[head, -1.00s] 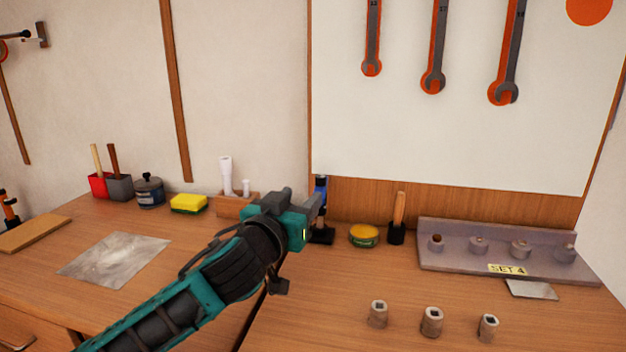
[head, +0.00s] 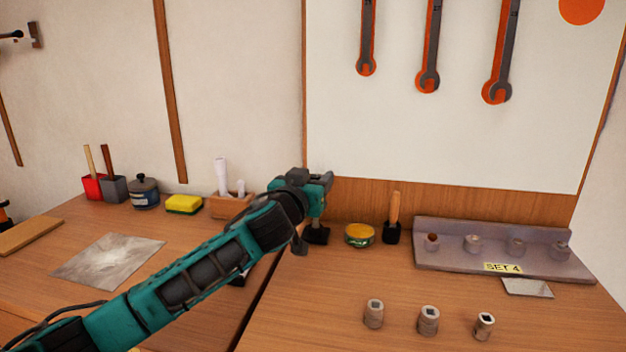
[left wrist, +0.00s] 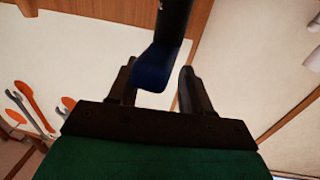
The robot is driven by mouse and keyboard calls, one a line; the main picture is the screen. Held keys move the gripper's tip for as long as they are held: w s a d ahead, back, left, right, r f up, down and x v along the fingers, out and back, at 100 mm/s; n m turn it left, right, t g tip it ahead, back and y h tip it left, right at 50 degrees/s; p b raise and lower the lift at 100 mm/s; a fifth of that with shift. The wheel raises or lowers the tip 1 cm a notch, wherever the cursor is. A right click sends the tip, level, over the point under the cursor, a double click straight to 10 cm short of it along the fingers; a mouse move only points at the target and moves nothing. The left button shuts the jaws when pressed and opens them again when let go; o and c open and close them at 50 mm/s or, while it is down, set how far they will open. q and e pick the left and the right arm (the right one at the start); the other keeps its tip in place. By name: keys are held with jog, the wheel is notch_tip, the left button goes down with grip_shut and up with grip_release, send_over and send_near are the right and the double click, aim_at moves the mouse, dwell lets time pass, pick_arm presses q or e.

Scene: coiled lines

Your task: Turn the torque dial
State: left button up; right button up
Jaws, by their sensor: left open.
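A dark upright tool with a blue end (left wrist: 155,72) shows in the left wrist view, between the two fingers of my left gripper (left wrist: 158,68). Gaps show on both sides of the blue end, wider on the right. In the head view the tool's black base (head: 316,234) stands on the bench, and my left gripper (head: 325,183) hides most of its upper part. The gripper is open. No dial markings can be made out. My right gripper is not in view.
A yellow tin (head: 359,235) and a brush in a black holder (head: 391,233) stand just right. A wooden block with white tubes (head: 231,207) is on the left. A grey socket rack (head: 580,267) and loose sockets (head: 428,320) are farther right.

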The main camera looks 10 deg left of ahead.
pick_arm(q)
grip_shut()
jog(key=shift+d+f+n+y+b, duration=0.15)
jog(key=shift+d+n+y+b, duration=0.1)
jog(key=shift+n+y+b, duration=0.95)
jog(key=shift+y+b, duration=0.05)
jog(key=shift+y, duration=0.95)
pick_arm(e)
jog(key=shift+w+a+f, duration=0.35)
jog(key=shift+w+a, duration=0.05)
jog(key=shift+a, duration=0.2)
